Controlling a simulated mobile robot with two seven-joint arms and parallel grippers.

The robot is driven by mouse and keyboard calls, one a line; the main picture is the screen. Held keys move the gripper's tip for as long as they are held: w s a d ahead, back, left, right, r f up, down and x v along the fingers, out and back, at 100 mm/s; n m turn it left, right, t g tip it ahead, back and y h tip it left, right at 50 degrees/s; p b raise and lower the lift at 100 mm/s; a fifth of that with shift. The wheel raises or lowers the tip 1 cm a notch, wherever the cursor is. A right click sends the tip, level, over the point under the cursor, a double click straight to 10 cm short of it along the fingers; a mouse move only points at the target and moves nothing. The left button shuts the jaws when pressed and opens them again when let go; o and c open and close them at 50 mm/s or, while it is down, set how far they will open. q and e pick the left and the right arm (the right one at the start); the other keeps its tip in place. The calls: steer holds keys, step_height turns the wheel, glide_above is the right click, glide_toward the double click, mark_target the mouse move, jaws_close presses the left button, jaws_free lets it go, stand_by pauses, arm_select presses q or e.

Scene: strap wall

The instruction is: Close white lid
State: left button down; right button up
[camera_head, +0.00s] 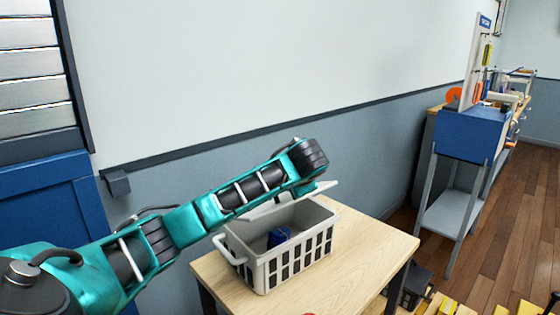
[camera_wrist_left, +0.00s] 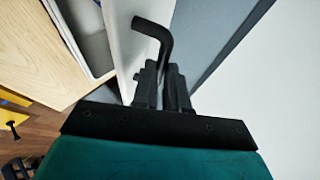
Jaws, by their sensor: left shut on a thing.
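A white basket (camera_head: 262,273) with slotted sides stands on a small wooden table, with a dark blue object (camera_head: 278,237) inside. Its white lid (camera_head: 327,187) is raised and tilted at the back of the basket, partly hidden by my left arm. In the left wrist view the lid (camera_wrist_left: 125,40) is a pale panel beside my fingers. In the head view, my arm hides the fingers. My right gripper is not in view.
The wooden table (camera_head: 370,243) has bare top to the right of the basket. A wall (camera_head: 270,70) stands close behind it. A blue workbench (camera_head: 468,134) is farther right, and a dark box (camera_head: 410,285) and yellow items lie on the floor.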

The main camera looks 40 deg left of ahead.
arm_select(q)
steer(key=d+f+y, duration=0.1)
steer(key=f, duration=0.1)
steer(key=d+f+y, duration=0.1)
steer(key=f, duration=0.2)
steer(key=d+f+m+t+y+b, duration=0.1)
steer(key=f, duration=0.1)
steer(key=shift+s+d+f+y, duration=0.3)
steer(key=shift+s+d+y, duration=0.05)
steer(key=shift+y, duration=0.05)
steer(key=shift+s+d+f+b, duration=0.1)
steer(key=shift+d+f+b, duration=0.1)
steer(key=shift+f, duration=0.4)
steer(key=shift+s+d+f+b, duration=0.1)
steer(key=shift+d+f+b, duration=0.1)
steer(key=shift+f, duration=0.4)
steer(key=c, duration=1.4)
jaws_free()
steer(key=shift+f, duration=0.1)
steer(key=shift+c, duration=0.2)
steer(key=shift+d, duration=0.1)
steer(key=v, duration=0.8)
steer(key=r+p+v, duration=0.1)
steer(key=v, duration=0.3)
steer(key=shift+s+d+r, duration=0.1)
steer(key=shift+s+d, duration=0.05)
